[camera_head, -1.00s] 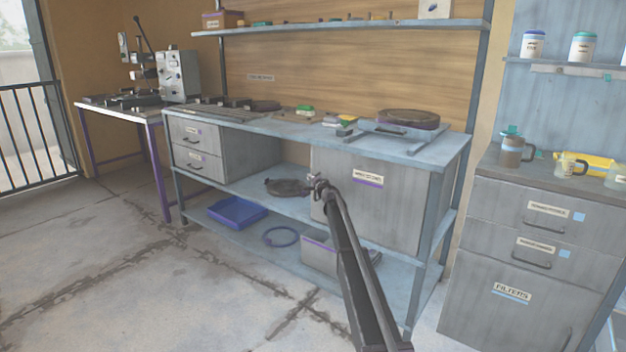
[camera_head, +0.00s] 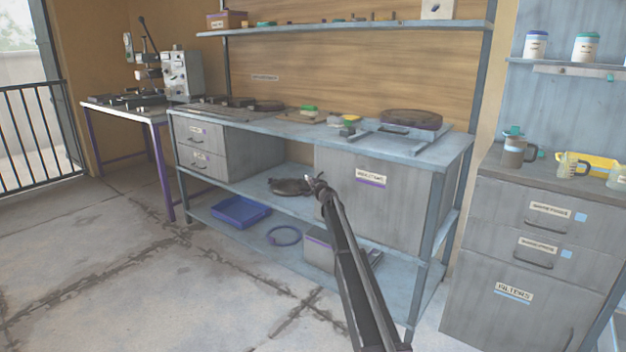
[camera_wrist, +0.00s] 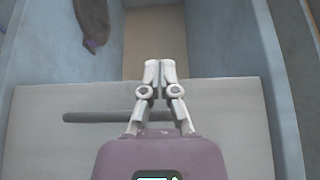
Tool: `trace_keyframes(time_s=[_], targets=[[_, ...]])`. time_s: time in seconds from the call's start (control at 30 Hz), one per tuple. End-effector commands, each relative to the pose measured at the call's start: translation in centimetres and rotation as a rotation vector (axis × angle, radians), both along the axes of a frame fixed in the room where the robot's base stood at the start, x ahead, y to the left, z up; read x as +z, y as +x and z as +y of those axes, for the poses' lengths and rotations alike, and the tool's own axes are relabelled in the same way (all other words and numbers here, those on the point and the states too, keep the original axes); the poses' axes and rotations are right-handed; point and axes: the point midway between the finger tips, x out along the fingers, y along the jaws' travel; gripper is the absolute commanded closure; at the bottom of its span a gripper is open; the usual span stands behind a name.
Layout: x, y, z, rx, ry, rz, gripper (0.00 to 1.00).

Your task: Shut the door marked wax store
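A grey cabinet front (camera_head: 400,205) sits under the right half of the workbench. It bears a small label (camera_head: 371,177) with a purple strip; its lettering is too blurred to read surely. Its front looks nearly flat, and I cannot tell whether it stands ajar. My gripper (camera_head: 316,182) is in front of its left edge and my arm hides part of it. In the wrist view, my gripper (camera_wrist: 159,66) has its fingertips together with nothing between them. A pale grey panel (camera_wrist: 225,110) with a dark bar handle (camera_wrist: 90,117) lies behind the fingers there.
The workbench (camera_head: 290,133) carries plates and a round dark disc (camera_head: 410,119). Its lower shelves hold a dark pan-like thing (camera_head: 288,187), a blue tray (camera_head: 240,211) and a ring (camera_head: 284,236). A grey drawer unit (camera_head: 530,250) stands right. The floor at left is clear.

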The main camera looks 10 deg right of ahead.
Motion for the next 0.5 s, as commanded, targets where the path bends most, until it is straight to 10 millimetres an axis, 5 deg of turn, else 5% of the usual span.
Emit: trace_keyframes(time_s=[0.5], targets=[[-0.1, -7.0, 6.2, 0.007, 0.002, 0.001, 1.0]])
